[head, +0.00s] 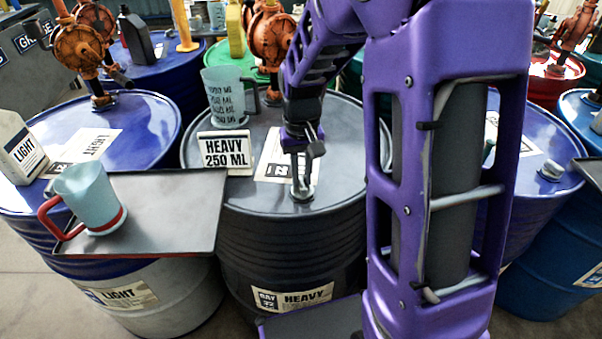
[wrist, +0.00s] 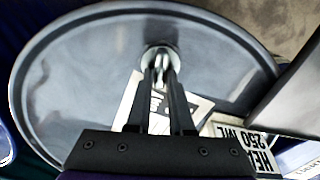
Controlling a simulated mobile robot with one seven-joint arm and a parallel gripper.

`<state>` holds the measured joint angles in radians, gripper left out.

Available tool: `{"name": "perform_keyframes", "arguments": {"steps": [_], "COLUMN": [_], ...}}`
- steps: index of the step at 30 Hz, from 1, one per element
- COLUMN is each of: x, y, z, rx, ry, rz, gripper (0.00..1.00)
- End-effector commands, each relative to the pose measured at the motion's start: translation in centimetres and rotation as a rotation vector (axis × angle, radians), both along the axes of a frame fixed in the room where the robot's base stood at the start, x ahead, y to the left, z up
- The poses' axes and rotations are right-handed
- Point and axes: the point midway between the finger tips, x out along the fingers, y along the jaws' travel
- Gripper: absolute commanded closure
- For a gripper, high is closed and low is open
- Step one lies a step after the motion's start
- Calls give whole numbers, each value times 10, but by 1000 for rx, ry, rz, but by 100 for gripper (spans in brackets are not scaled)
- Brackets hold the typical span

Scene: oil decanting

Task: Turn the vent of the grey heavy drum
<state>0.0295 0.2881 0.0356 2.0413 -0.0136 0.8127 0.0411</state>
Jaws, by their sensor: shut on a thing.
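The grey heavy drum (head: 273,247) stands in the middle of the head view, with a HEAVY label on its front. Its vent (head: 303,192) is a small metal fitting on the lid near the front rim. In the wrist view the vent (wrist: 160,58) is a round silvery fitting on the grey lid. My gripper (head: 300,180) points down onto the vent, and its fingers are shut on it. In the wrist view the two dark fingers of my gripper (wrist: 160,85) close around the vent's middle part, hiding some of it.
A sign reading HEAVY 250 ML (head: 225,153) and a measuring jug (head: 226,98) stand at the lid's left. A metal tray (head: 170,215) with a red-handled mug (head: 88,195) lies left of the drum. A rusty pump (head: 270,40) stands behind. Blue drums flank both sides.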

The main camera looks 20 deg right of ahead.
Motion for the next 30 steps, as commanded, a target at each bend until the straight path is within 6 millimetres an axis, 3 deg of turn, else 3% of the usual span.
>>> {"name": "perform_keyframes", "arguments": {"steps": [19,20,24,30], "x": [1,1,0,0], "y": [0,0,0,0], "z": [1,1,1,0], "rx": [0,0,0,0], "ry": [-3,-3,-2,-1], "rz": [-47,-47,-46,-45], "gripper": [100,75,50,50]}}
